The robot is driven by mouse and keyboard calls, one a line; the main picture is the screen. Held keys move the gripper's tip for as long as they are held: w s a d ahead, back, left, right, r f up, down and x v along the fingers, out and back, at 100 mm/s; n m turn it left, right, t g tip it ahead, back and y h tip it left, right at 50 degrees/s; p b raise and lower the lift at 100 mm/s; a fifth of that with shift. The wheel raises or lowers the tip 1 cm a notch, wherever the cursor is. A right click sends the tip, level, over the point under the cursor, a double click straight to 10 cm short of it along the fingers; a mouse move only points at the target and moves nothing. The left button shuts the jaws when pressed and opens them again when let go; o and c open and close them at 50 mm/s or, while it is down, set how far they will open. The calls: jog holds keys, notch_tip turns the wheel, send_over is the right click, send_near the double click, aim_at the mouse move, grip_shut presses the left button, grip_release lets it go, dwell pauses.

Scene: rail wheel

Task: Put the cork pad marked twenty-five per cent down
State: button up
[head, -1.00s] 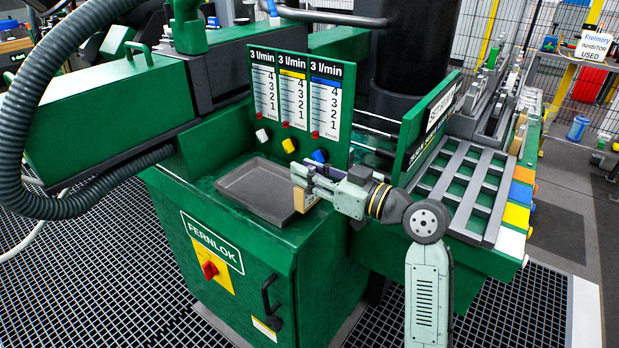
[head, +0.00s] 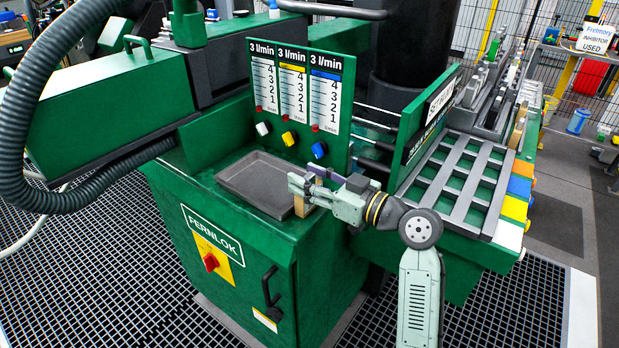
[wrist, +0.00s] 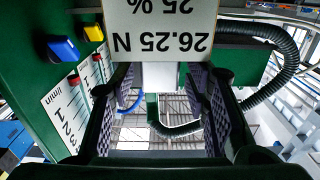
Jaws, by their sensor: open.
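The cork pad (head: 299,206) is a small tan block at the gripper's fingertips in the head view, over the right edge of the dark grey tray (head: 228,179). Its white label (wrist: 160,28) reads "26.25 N" and "25 %", upside down, at the top of the wrist view. My gripper (head: 303,187) is open, with its fingers on either side of the pad. In the wrist view my gripper (wrist: 160,95) shows a pale block between its fingers. The fingers partly hide the pad; I cannot tell whether it rests on a surface.
A panel with three flow gauges (head: 292,85) and white, yellow and blue knobs (head: 319,150) stands close behind my gripper. A grey slotted rack (head: 455,185) lies to the right. The left part of the tray is empty.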

jog(key=shift+r, duration=0.25)
jog(key=b+v, duration=0.4)
jog(key=v, duration=0.8)
jog(key=shift+b, duration=0.4)
